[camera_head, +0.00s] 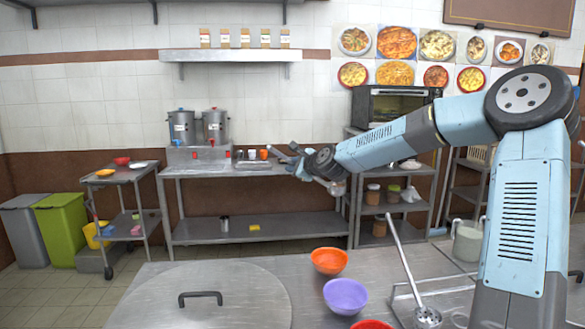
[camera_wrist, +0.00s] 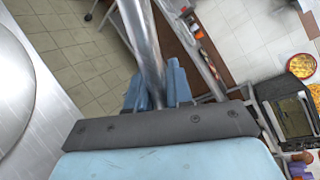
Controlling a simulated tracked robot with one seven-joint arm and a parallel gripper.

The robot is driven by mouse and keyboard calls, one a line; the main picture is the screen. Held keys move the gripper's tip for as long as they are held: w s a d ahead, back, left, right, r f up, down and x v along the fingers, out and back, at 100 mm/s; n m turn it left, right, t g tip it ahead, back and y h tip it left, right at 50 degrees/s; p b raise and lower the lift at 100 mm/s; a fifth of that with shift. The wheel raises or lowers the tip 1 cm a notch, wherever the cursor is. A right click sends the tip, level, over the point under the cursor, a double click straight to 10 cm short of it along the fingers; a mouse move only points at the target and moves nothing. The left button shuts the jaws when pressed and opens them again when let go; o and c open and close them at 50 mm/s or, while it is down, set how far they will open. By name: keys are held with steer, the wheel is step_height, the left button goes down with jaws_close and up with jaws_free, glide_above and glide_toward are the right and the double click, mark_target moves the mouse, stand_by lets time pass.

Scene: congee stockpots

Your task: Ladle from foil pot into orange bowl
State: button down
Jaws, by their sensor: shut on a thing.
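The orange bowl (camera_head: 329,260) stands upright on the near metal counter, behind a purple bowl. My gripper (camera_head: 290,163) is raised beyond the counter, to the left of my arm's elbow. In the wrist view my blue fingers (camera_wrist: 158,88) are shut on a shiny metal handle (camera_wrist: 143,40), which runs up out of the frame. A perforated ladle (camera_head: 427,315) with a long handle leans at the counter's right, apart from my gripper. I cannot make out a foil pot.
A purple bowl (camera_head: 345,296) and a partly cut-off red bowl (camera_head: 371,324) stand near the orange bowl. A large round lid (camera_head: 215,285) with a dark handle covers the left front. A pale pot (camera_head: 467,242) stands right. Two urns (camera_head: 182,128) stand on the back table.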

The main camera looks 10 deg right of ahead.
steer(key=s+a+f+y, duration=0.1)
steer(key=s+a+f, duration=0.2)
steer(key=s+f, duration=0.2)
steer(key=s+a+f+n+g+y, duration=0.1)
steer(key=s+a+f, duration=0.3)
steer(key=s, duration=0.8)
steer(key=shift+a+f+n, duration=0.15)
steer(key=shift+f+n, duration=0.15)
steer(key=shift+f, duration=0.4)
steer(key=shift+s+f, duration=0.1)
steer(key=shift+f, duration=2.8)
steer(key=shift+r, duration=0.1)
steer(key=shift+w+d+r+m+g+y, duration=0.15)
steer(key=shift+w+d+r+m, duration=0.25)
steer(key=shift+r, duration=0.3)
steer(key=shift+w+d+r+m+g+y, duration=0.1)
steer(key=shift+w+d+r+m+y, duration=0.15)
steer(key=shift+d+r+m, duration=0.25)
steer(key=shift+w+d+r+m+g+y, duration=0.1)
steer(key=shift+w+d+r+m, duration=0.3)
steer(key=shift+r, duration=0.45)
